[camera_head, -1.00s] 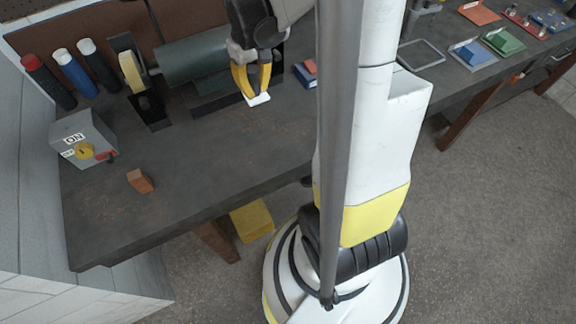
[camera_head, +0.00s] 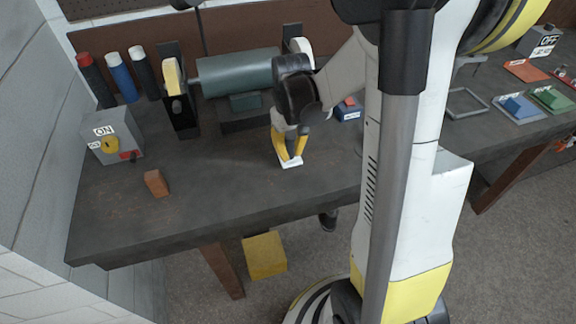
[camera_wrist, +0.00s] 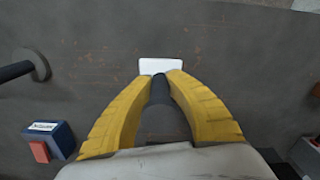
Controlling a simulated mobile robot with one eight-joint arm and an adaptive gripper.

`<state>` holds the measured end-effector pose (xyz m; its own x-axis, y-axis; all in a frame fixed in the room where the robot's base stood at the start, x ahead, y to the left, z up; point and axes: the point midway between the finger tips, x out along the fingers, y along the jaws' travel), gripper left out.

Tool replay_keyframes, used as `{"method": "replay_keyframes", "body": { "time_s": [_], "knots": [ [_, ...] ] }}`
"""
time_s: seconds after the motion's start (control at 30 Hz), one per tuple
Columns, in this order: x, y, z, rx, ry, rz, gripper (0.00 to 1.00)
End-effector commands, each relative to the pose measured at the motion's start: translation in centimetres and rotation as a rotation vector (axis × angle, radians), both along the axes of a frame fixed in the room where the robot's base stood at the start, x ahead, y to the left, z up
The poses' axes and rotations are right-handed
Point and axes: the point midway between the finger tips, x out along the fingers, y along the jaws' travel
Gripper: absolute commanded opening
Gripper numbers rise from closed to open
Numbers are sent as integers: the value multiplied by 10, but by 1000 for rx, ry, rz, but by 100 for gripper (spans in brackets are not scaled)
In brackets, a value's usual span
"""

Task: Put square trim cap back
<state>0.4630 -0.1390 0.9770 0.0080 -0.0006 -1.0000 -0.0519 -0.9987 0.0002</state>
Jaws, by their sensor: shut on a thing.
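My gripper (camera_head: 288,158) has yellow fingers closed on a small flat white piece (camera_head: 291,164), low over the dark bench in front of the green motor. In the wrist view the white piece (camera_wrist: 160,65) shows as a pale rectangle just beyond the fingertips (camera_wrist: 160,76). Its underside and the part between the fingers are hidden. I cannot tell for sure that it is the square trim cap, or whether it touches the bench. An empty grey rectangular frame (camera_head: 451,97) lies on the bench to the right, beyond my column.
The green motor (camera_head: 238,70) stands behind my gripper. A grey switch box (camera_head: 118,152), a brown block (camera_head: 156,183) and several spray cans (camera_head: 121,78) are at left. A blue-and-red block (camera_head: 347,112) is close by. Coloured plates (camera_head: 520,108) lie at right.

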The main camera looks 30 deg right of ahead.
Motion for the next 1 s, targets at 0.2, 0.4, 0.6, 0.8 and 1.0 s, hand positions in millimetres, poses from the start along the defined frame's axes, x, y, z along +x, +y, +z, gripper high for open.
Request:
{"method": "replay_keyframes", "body": {
  "time_s": [0.2,0.4,0.6,0.8,1.0],
  "knots": [
    [7,5,-14,0,0,-1,0],
    [7,4,-44,0,0,-1,0],
    [6,4,-44,0,0,-1,0],
    [6,4,-48,0,0,-1,19],
    [6,4,-47,0,0,-1,37]
  ]
}}
